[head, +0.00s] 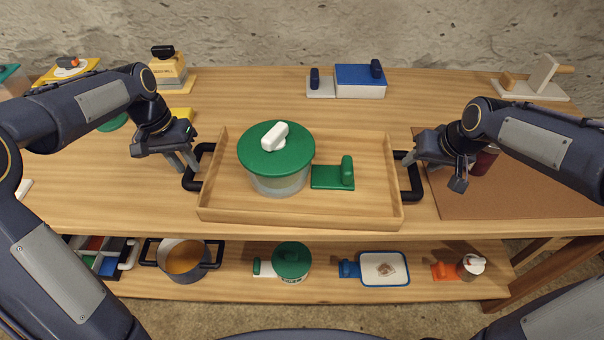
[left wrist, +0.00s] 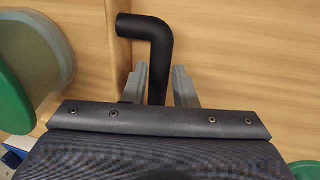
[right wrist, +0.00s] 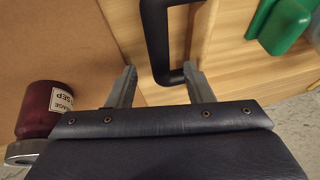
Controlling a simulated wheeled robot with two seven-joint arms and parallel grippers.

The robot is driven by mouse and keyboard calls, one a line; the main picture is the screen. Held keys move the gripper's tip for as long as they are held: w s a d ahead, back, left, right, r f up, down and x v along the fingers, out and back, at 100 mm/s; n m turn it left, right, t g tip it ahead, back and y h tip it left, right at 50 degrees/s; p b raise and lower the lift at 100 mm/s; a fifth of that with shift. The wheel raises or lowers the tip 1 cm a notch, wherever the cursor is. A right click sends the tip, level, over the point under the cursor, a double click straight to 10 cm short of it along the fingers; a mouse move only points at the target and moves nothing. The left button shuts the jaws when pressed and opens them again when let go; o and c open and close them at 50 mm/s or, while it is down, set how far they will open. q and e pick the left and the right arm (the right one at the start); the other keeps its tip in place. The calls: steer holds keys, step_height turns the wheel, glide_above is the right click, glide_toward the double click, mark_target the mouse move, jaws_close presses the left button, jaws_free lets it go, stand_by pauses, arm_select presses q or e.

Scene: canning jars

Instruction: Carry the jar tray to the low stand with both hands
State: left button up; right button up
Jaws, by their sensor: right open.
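The wooden jar tray (head: 300,216) sits on the wooden table in the head view, with a black handle at each end. A glass jar with a green lid (head: 276,155) and white knob stands in it. I cannot make out a low stand.
A green block with an upright grip (head: 332,176) is also in the tray. A brown mat (head: 530,190) lies right of the tray, with a dark red jar (right wrist: 40,108) beside my right gripper. A shelf below holds a pot (head: 182,262) and several other items. Blue-and-white items (head: 360,80) stand behind.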

mark_target(188, 168)
arm_select(q)
steer(key=shift+d+f, duration=0.15)
steer(key=shift+f, duration=0.6)
steer(key=shift+d+f, duration=0.15)
steer(key=shift+f, duration=0.6)
arm_select(e)
steer(key=shift+x, duration=1.55)
arm_select(q)
steer(key=c, duration=0.5)
arm_select(e)
steer(key=c, duration=0.5)
arm_select(q)
jaws_close()
arm_select(e)
jaws_close()
arm_select(q)
steer(key=shift+r, duration=0.1)
arm_select(e)
steer(key=shift+r, duration=0.1)
